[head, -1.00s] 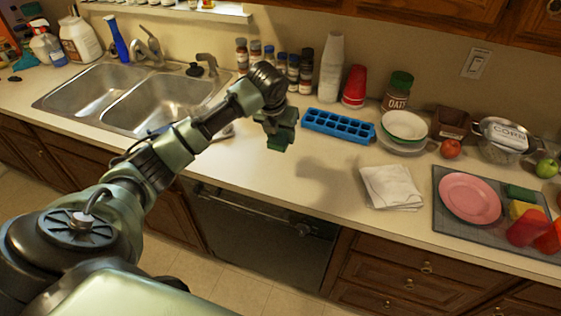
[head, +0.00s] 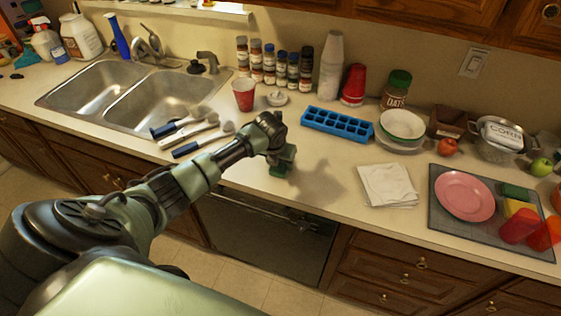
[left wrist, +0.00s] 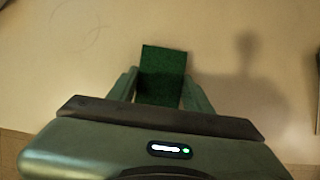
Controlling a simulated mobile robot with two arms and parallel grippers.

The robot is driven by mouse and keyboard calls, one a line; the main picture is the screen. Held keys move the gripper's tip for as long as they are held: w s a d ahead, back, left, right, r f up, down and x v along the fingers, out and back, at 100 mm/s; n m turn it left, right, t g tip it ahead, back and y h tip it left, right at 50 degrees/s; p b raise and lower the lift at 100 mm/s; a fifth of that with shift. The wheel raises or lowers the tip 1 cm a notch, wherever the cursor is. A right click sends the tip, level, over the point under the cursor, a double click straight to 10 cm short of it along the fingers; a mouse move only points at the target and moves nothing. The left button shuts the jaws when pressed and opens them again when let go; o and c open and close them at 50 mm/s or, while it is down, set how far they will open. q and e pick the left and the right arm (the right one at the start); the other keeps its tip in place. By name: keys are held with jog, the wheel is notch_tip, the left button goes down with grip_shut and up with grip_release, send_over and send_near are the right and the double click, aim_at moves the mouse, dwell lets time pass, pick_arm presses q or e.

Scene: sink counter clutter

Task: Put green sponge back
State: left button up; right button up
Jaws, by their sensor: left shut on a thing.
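My left gripper (head: 282,166) is shut on a dark green sponge (left wrist: 162,75), which shows between the fingers in the left wrist view and sticks out past their tips. In the head view the gripper points down over the counter, right of the brushes and near the front edge. I cannot tell whether the sponge touches the counter. Another dark green sponge (head: 515,191) lies on the grey mat (head: 447,225) at the right, behind a yellow sponge (head: 519,208). My right gripper is not in view.
Several brushes (head: 198,131) lie between the sink (head: 160,101) and my arm, with a red cup (head: 243,94) behind. A blue ice tray (head: 337,125) and folded white cloth (head: 388,185) are to the right. A pink plate (head: 464,195) and red cups (head: 519,226) are on the mat. Counter between gripper and cloth is clear.

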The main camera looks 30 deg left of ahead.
pick_arm(q)
jog(key=o, duration=1.4)
jog(key=shift+o, duration=0.2)
jog(key=b+v, duration=0.2)
jog(key=v, duration=1)
